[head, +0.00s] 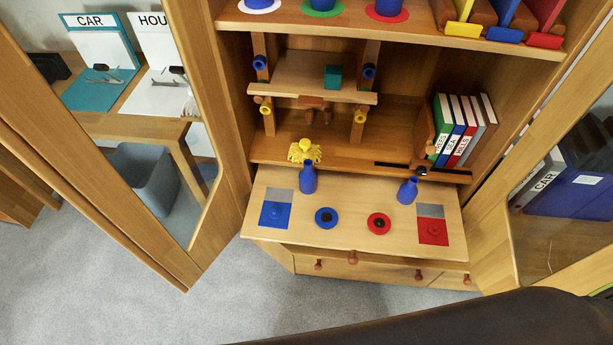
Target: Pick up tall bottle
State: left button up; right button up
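Two blue bottles stand upright on the pull-out wooden board (340,195) of the cabinet in the head view. The right bottle (407,191) looks shorter and has a dark top that leans to the right. Nothing touches either bottle. Neither of my grippers shows in this view.
On the board are a blue square (274,215), a red square (433,231), a blue ring (326,218) and a red ring (379,223). Open glass doors (150,190) flank the cabinet. Books (460,130) stand right behind the board; a small wooden shelf (300,75) is above.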

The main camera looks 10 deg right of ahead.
aim_at(308, 176)
jog(key=z, duration=1.2)
jog(key=k+j+z, duration=0.6)
jog(key=k+z, duration=0.2)
